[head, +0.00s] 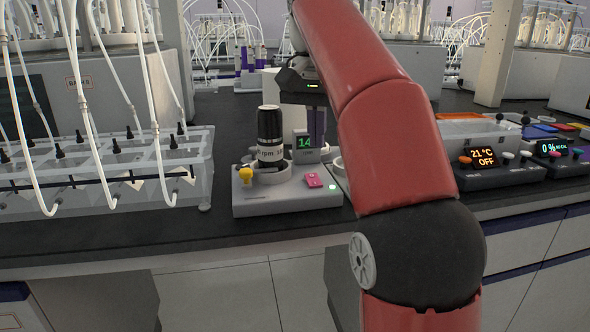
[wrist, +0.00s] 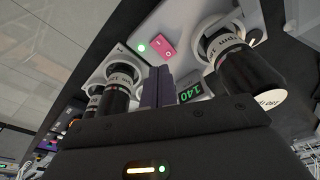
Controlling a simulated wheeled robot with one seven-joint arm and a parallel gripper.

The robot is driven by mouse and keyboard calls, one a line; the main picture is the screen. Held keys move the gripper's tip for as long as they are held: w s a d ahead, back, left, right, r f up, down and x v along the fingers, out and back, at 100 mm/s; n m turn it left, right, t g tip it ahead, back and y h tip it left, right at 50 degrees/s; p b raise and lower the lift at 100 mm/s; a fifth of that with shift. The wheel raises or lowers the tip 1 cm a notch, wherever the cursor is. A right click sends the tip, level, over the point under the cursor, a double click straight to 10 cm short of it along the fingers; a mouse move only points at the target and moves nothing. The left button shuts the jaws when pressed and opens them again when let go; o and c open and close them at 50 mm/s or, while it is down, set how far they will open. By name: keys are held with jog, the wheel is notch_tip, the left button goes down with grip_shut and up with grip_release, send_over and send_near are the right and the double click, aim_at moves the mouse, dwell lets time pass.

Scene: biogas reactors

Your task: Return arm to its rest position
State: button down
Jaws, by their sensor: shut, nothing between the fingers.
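My red arm crosses the right middle of the head view, its dark wrist and gripper (head: 316,125) hanging over the bench device. In the wrist view the purple-grey fingers of my gripper (wrist: 157,84) are together with nothing between them. They appear close to the small display (head: 304,143), which reads 140 in the wrist view (wrist: 190,92). I cannot tell whether they touch the device. A black-and-white cylinder marked rpm (head: 270,135) stands upright on the light grey device base (head: 255,199). My arm hides part of the device in the head view.
The wrist view shows a second black-and-white cylinder (wrist: 116,95) on the fingers' left. A clear rack (head: 100,180) with white tubes stands left of the device. A 21 °C OFF unit (head: 484,157) and a 0 % unit (head: 552,148) stand right. Bare bench lies along the front edge.

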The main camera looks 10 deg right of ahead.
jog(key=s+f+n+t, duration=0.4)
jog(key=s+f+n, duration=0.2)
jog(key=s+f, duration=1.5)
notch_tip(320, 180, down, 5)
jog(key=shift+s+r+y, duration=0.15)
jog(key=shift+s+y, duration=0.25)
